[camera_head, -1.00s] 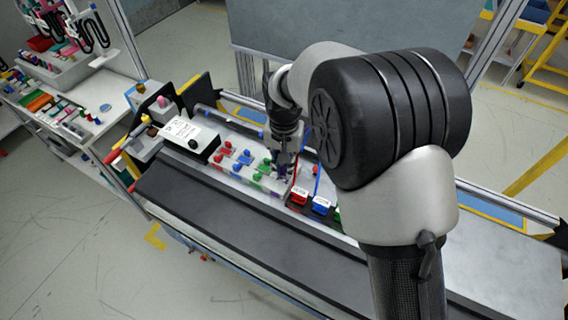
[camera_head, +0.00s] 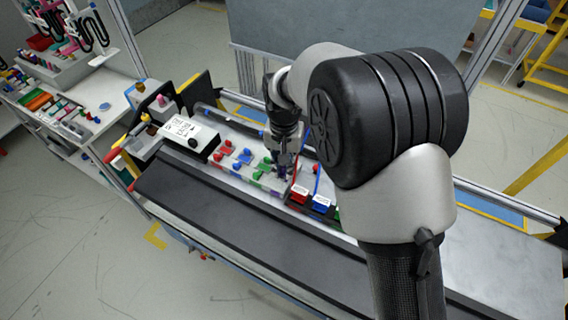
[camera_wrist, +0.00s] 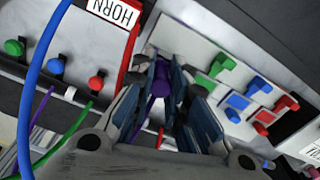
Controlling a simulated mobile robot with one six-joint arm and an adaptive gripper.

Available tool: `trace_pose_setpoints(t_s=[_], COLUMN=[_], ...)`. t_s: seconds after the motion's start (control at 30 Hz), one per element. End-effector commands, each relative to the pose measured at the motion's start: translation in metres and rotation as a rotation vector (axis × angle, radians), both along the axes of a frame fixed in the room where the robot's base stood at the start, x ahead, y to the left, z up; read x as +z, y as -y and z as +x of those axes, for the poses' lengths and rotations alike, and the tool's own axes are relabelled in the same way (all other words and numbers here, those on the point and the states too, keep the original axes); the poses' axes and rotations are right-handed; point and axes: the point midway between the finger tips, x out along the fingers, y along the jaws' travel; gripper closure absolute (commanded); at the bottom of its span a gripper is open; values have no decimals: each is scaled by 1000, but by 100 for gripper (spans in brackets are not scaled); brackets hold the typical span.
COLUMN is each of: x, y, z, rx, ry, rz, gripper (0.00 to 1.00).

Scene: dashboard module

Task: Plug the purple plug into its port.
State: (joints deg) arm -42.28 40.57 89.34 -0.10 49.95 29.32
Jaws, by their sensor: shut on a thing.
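My gripper (camera_wrist: 168,108) is shut on the purple plug (camera_wrist: 161,80), which shows between its two blue-padded fingers in the wrist view. A purple cable (camera_wrist: 144,121) trails from the plug. In the head view my gripper (camera_head: 283,172) is low over the right part of the light connector panel (camera_head: 226,173). The panel also fills the middle of the wrist view (camera_wrist: 190,48), with green (camera_wrist: 219,66), blue (camera_wrist: 240,101) and red (camera_wrist: 283,107) connectors on it. The purple port cannot be made out, and I cannot tell whether the plug touches the panel.
A red box marked HORN (camera_wrist: 121,22) stands close beside the fingers; it shows in the head view (camera_head: 299,195) next to a blue box (camera_head: 321,204). Blue (camera_wrist: 40,80) and green (camera_wrist: 65,140) cables cross the wrist view's left. A white box (camera_head: 190,135) stands at the panel's left end.

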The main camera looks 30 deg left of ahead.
Motion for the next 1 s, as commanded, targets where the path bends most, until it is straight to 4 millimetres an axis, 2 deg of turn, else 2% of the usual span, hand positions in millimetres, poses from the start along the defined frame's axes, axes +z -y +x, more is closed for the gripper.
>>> trace_pose_setpoints(t_s=[0.43,0.47,0.8,1.0], x=[-12,-12,-11,-11], y=[0,0,0,0], z=[0,0,0,0], rx=[0,0,0,0], ry=[-1,-1,0,0], rz=[0,0,0,0], gripper=[100,85,62,62])
